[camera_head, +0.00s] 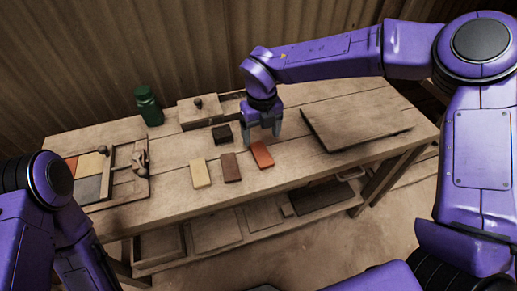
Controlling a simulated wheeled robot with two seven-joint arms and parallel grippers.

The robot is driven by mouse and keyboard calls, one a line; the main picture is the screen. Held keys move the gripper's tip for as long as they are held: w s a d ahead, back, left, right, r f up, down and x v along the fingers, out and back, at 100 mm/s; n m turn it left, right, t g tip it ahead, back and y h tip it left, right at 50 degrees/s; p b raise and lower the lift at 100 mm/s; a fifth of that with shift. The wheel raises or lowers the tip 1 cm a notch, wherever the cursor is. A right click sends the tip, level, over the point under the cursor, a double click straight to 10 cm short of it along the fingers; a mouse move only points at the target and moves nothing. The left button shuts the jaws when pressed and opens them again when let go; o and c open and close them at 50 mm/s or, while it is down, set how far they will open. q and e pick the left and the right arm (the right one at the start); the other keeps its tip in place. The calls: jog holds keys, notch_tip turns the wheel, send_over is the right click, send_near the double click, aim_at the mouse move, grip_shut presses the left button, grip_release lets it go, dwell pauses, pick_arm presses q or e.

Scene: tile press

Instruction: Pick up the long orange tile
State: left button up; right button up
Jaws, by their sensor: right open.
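The long orange tile (262,155) lies flat on the wooden table, at the right end of a short row of tiles. My right gripper (262,139) is open, pointing down just above the far end of the orange tile. I cannot tell whether its fingers touch the tile. My left arm shows at the lower left, but its gripper is not in view.
A brown tile (231,168) and a cream tile (200,173) lie left of the orange one, with a black block (222,134) behind. A green jar (149,106) and a lidded box (200,110) stand at the back. A framed tray (124,184) sits left.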

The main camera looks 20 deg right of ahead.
aim_at(261, 152)
jog(key=f, duration=0.2)
jog(key=f+p, duration=0.1)
jog(key=f, duration=0.4)
jog(key=shift+w+d+f, duration=0.1)
jog(key=shift+w+f, duration=0.25)
jog(key=c, duration=1.2)
